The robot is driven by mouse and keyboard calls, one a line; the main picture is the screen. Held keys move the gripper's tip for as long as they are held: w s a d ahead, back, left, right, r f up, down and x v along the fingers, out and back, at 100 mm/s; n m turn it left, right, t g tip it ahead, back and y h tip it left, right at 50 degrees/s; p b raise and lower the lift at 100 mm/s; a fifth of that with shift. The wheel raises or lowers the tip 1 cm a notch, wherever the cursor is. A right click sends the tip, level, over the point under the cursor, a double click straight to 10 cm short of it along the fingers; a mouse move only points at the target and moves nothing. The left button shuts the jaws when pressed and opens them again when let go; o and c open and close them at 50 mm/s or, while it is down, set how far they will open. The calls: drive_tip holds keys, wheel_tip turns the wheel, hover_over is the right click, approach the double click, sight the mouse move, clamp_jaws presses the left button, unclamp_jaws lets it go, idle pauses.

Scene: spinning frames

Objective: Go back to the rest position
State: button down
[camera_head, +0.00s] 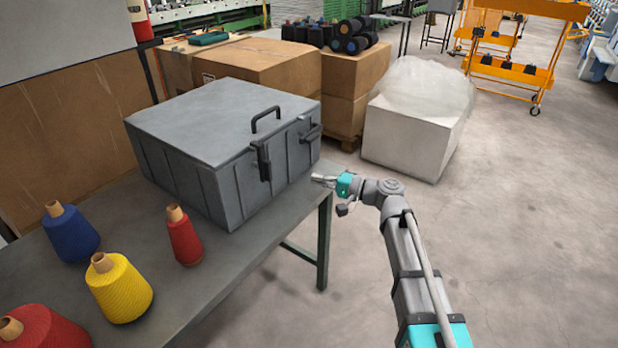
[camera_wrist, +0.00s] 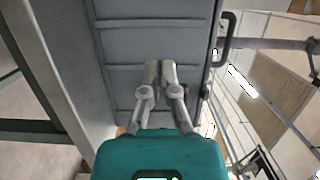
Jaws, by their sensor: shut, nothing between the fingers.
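My gripper (camera_head: 322,179) is near the right front corner of the table, beside the grey lidded box (camera_head: 217,122). In the wrist view my gripper (camera_wrist: 160,65) has its two fingertips together with nothing between them. It points at the box's ribbed grey side (camera_wrist: 140,45); I cannot tell whether it touches. The box is closed, with a dark handle on its lid and latches on its front side. My arm reaches in from the lower right of the head view.
The grey table (camera_head: 230,252) carries a blue cone (camera_head: 70,235), a yellow cone (camera_head: 119,290), a small red cone (camera_head: 184,240) and a larger red cone (camera_head: 42,328). Cardboard boxes (camera_head: 258,68) and a white wrapped block (camera_head: 414,125) stand behind.

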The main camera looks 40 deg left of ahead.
drive_tip(key=shift+d, duration=0.15)
idle(0.5)
drive_tip(key=w+d+f+t+h, duration=0.2)
drive_tip(key=d+f+h, duration=0.35)
drive_tip(key=d, duration=0.85)
drive_tip(key=w+d+f+t+h, duration=0.25)
drive_tip(key=d+f, duration=0.55)
drive_tip(key=d, duration=0.6)
drive_tip(key=s+d+f+m+h, duration=0.1)
drive_tip(key=s+d+h, duration=0.15)
drive_tip(key=d, duration=0.75)
drive_tip(key=s+d+f+m+h, duration=0.15)
drive_tip(key=d+h, duration=0.25)
drive_tip(key=d, duration=0.5)
drive_tip(key=s+d+f+m+h, duration=0.1)
drive_tip(key=s+d+f+h, duration=0.15)
drive_tip(key=d, duration=0.75)
wheel_tip(320, 180, up, 28)
drive_tip(key=p, duration=2.7)
drive_tip(key=shift+w+a+f+p, duration=0.15)
drive_tip(key=shift+w+a+p, duration=0.05)
drive_tip(key=shift+w+p, duration=0.1)
